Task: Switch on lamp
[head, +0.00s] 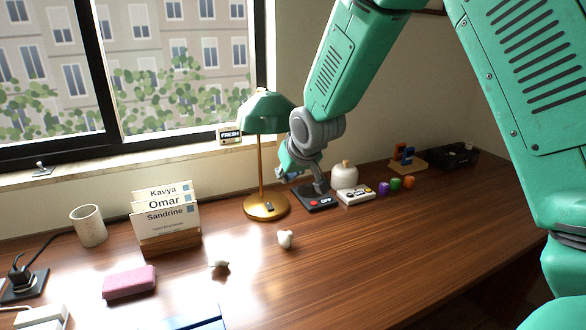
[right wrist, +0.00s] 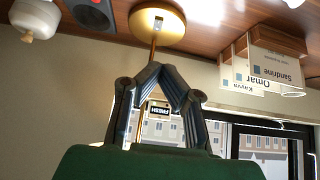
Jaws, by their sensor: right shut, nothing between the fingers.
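The lamp stands near the back of the desk, with a green shade (head: 266,108), a thin brass stem (head: 260,165) and a round brass base (head: 259,212). A small dark switch (head: 268,208) sits on top of the base. In the right wrist view the base (right wrist: 145,27) and the switch (right wrist: 158,24) show at the top. My right gripper (head: 290,177) is just right of the stem, above the base; its fingertips (right wrist: 170,68) meet, with nothing between them. The stem runs partly behind the fingers in the wrist view. My left gripper is not in view.
A dark box with a red button (head: 322,205) and a white button pad (head: 354,198) lie right of the base. A white jar (head: 344,175) stands behind. A card holder (head: 170,242) and a cup (head: 89,226) are left. The desk's right front is clear.

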